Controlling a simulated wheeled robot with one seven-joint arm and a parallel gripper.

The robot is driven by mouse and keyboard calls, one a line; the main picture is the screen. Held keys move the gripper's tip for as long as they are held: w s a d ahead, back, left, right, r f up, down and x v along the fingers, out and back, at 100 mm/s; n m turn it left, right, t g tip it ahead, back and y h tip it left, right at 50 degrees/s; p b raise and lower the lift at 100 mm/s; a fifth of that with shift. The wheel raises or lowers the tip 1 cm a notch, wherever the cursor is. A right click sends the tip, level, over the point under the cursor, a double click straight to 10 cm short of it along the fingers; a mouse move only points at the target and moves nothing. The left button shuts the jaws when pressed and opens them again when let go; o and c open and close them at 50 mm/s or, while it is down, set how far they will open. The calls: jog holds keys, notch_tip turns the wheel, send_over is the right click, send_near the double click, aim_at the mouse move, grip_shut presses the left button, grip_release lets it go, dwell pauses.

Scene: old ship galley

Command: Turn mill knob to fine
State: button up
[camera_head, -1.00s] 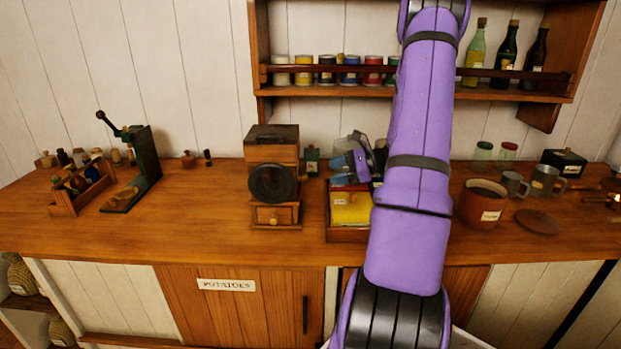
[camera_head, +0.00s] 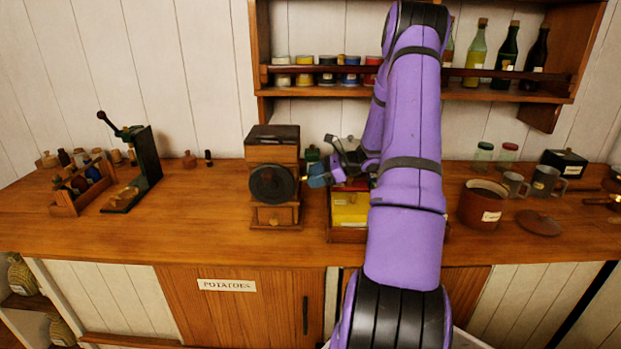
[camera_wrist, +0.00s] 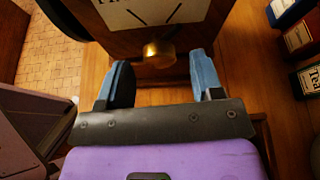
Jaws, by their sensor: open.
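The mill (camera_head: 272,140) is a wooden box with a black wheel on its front and a small drawer below, standing on the counter. In the wrist view its side (camera_wrist: 100,40) carries a white plate (camera_wrist: 150,10) with dark lines, partly cut off by the top edge. A brass knob (camera_wrist: 158,54) sticks out below the plate; it shows small in the head view (camera_head: 304,178). My gripper (camera_head: 318,174), with blue fingers, is beside the mill's right side. In the wrist view my gripper (camera_wrist: 160,72) is open, with the knob between or just ahead of its fingertips; contact is unclear.
A wooden tray (camera_head: 346,236) with yellow packets stands right of the mill, below my gripper. Labelled tea packets (camera_wrist: 312,80) show at the wrist view's right.

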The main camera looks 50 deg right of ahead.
jog(key=shift+x, duration=0.85)
jog(key=c, duration=0.9)
jog(key=shift+s+a+f+n+t+h, duration=0.1)
jog(key=shift+n+t+h, duration=0.75)
jog(key=shift+n, duration=1.05)
jog(key=shift+s+a+f+n+t+h, duration=0.1)
jog(key=shift+n+t+h, duration=0.45)
jog(key=shift+n+t, duration=1)
jog(key=shift+n+g, duration=0.3)
jog(key=shift+n, duration=0.15)
